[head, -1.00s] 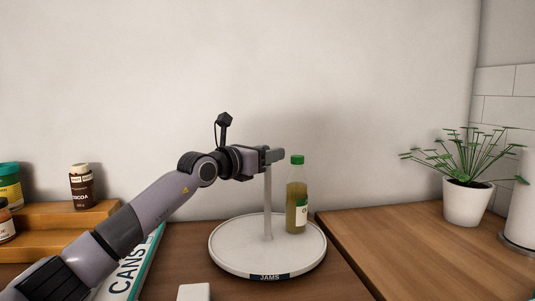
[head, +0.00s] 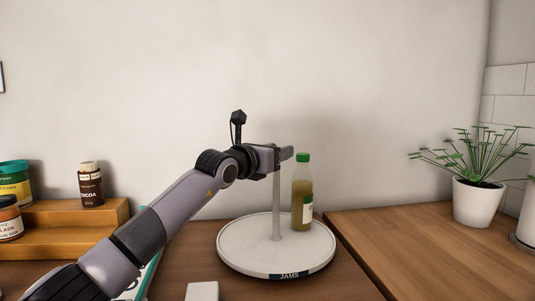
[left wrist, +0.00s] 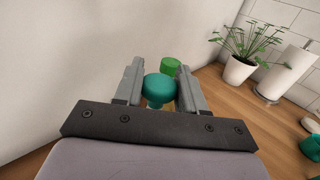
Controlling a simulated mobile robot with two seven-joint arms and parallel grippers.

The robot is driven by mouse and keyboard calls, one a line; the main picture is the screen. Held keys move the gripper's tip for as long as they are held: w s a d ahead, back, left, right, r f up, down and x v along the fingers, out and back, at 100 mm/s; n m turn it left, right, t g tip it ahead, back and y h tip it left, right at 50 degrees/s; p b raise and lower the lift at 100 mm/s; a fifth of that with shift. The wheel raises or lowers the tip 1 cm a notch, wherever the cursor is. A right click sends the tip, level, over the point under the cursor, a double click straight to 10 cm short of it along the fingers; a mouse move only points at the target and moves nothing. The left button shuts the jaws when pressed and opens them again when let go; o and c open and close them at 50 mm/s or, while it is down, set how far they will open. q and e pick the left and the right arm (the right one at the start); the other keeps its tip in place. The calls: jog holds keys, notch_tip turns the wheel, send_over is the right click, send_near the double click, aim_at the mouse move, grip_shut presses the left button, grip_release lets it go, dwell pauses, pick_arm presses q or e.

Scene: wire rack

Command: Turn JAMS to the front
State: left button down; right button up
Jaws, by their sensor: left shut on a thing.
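A round white turntable (head: 240,262) stands on the brown counter, with a dark JAMS label (head: 289,275) on its rim, facing front and slightly right of centre. A grey post (head: 276,215) rises from its middle. A bottle with a green cap (head: 302,200) stands on its back right; the cap also shows in the left wrist view (left wrist: 171,66). My left gripper (head: 287,154) is at the top of the post. In the left wrist view its fingers are shut on a teal knob (left wrist: 159,87). The gripper hides the knob in the head view. My right gripper is not in view.
A wooden step shelf (head: 75,237) with jars, including a brown cocoa jar (head: 90,185), stands at left. A white block (head: 202,291) lies in front of the turntable. A potted plant (head: 477,200) stands on the wooden worktop at right, which is otherwise mostly clear.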

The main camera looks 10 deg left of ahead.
pick_arm(q)
jog(key=shift+r, duration=0.2)
jog(key=c, duration=0.8)
grip_release()
jog(key=shift+o, duration=0.2)
jog(key=shift+f, duration=0.1)
jog(key=shift+b+v, duration=0.4)
jog(key=shift+v, duration=0.45)
jog(key=b+v, duration=0.1)
jog(key=v, duration=0.4)
jog(key=shift+s+a, duration=0.1)
jog(key=shift+s, duration=0.1)
